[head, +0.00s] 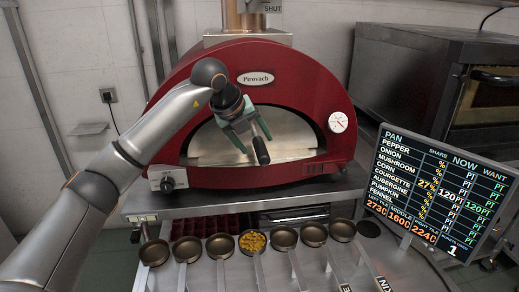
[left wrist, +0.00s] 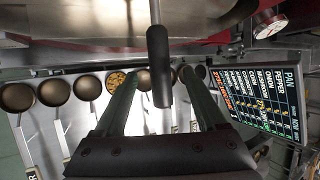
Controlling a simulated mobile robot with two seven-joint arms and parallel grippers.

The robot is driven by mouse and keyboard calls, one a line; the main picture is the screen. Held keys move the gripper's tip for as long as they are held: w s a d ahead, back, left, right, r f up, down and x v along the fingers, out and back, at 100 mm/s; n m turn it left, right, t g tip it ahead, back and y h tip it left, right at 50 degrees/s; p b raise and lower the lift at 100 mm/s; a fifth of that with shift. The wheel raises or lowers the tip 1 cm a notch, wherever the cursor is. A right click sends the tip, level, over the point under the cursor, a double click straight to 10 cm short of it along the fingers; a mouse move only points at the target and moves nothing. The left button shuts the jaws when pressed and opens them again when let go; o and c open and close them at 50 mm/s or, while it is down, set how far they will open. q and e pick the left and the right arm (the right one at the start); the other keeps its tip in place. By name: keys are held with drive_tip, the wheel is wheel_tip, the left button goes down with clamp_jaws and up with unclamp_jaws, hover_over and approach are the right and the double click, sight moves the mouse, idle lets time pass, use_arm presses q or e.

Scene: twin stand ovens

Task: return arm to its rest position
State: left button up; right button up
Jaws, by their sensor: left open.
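My left gripper (head: 255,142) is open in front of the red oven's door in the head view, its arm coming in from the left. The oven's black door handle (head: 262,152) shows between and just beyond its fingertips. In the left wrist view the handle (left wrist: 159,65) also lies between the two spread fingers, with a gap visible on both sides. Nothing is held. The grey metal oven door (head: 285,132) fills the arch, partly hidden by the gripper. My right gripper is not in view.
The red oven (head: 300,75) stands on a steel stand. Several small round pans on long handles line the front, one with yellow bits (head: 252,241). A display board (head: 435,195) stands at the right, before a dark second oven (head: 410,75).

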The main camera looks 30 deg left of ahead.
use_arm(q)
drive_tip(key=v, duration=0.7)
drive_tip(key=shift+r, duration=0.4)
